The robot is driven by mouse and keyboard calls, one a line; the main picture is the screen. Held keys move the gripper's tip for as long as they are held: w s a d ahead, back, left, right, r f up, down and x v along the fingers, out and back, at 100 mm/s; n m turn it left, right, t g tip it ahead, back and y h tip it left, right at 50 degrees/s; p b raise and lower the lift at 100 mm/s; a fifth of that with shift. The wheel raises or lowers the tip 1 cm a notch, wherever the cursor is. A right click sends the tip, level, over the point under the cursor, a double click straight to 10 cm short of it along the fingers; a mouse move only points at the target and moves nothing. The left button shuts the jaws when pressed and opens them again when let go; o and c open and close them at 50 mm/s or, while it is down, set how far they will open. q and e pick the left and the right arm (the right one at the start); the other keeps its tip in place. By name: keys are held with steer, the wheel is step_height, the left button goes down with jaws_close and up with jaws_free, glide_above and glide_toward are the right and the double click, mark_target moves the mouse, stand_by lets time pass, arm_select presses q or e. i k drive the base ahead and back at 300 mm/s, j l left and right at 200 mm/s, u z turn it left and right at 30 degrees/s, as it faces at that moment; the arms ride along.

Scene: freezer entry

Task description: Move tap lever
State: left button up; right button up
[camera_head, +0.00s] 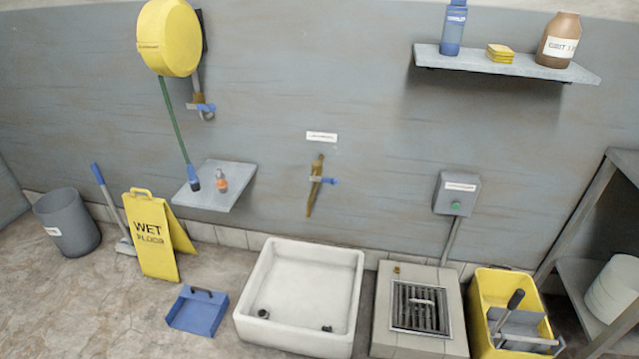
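A brass tap (315,188) is mounted on the grey wall above the white basin. Its blue lever (329,181) sticks out to the right, roughly level. A small white label (321,137) is on the wall above it; its text is too small to read. A second tap with a blue lever (206,107) sits on the wall below the yellow hose reel (168,38). Neither of my grippers shows in the head view.
A white basin (257,303) stands on the floor below the middle tap. To its left are a blue dustpan (197,310), a yellow wet floor sign (152,240) and a grey bin (67,222). A floor drain (420,308) and yellow bucket (484,310) are right. Wall shelves hold bottles.

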mark_target(334, 181)
steer(key=i+j+z, duration=0.1)
steer(key=i+j, duration=0.4)
steer(key=i+j+z, duration=0.15)
steer(key=i+j, duration=0.3)
steer(key=j, duration=0.2)
